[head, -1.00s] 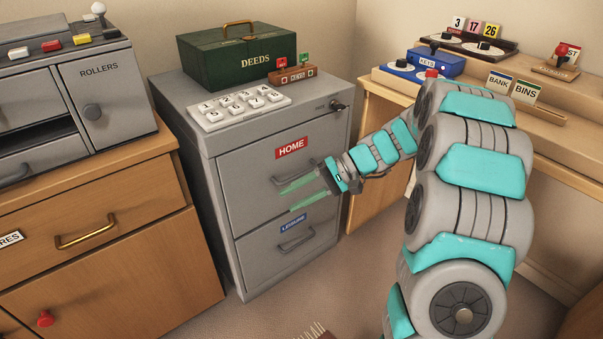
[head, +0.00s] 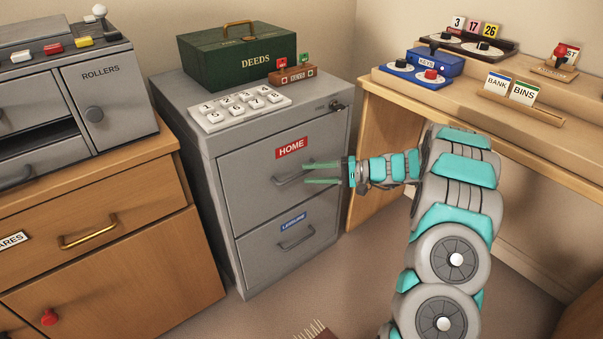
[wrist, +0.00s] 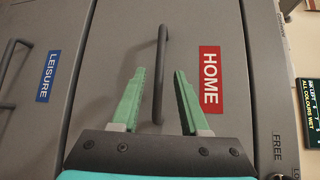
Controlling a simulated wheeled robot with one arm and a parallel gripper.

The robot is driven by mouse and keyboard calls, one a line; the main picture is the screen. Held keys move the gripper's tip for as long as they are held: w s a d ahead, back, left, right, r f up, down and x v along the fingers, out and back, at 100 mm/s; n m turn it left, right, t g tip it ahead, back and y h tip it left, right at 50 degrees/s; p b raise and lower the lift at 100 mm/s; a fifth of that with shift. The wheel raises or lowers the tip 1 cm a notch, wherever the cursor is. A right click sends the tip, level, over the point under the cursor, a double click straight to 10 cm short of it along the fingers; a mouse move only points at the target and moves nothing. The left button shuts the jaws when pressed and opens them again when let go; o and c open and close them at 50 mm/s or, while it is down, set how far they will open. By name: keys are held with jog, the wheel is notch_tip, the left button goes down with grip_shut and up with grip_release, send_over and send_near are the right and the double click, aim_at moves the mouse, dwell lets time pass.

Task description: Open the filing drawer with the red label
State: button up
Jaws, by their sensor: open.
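The grey filing cabinet (head: 180,135) has two drawers. The upper drawer (head: 240,178) bears a red HOME label (head: 291,148) and a dark bar handle (head: 288,181); it is shut. In the wrist view the red label (wrist: 210,75) lies right of the handle (wrist: 161,70). The lower drawer (head: 265,265) has a blue LEISURE label (head: 293,221) and is shut. My gripper (head: 305,174) is open, its green fingers pointing at the upper drawer's handle. In the wrist view the handle lies between the fingers of my gripper (wrist: 158,80); I cannot tell whether they touch it.
A green DEEDS box (head: 240,58) and a white number pad (head: 240,107) stand on top. A wooden desk (head: 365,190) is at right, a wooden cabinet (head: 120,270) at left. Floor before the cabinet is mostly clear.

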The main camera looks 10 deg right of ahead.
aim_at(302, 173)
jog(key=shift+x, duration=1.7)
grip_shut()
jog(key=shift+s+f, duration=0.1)
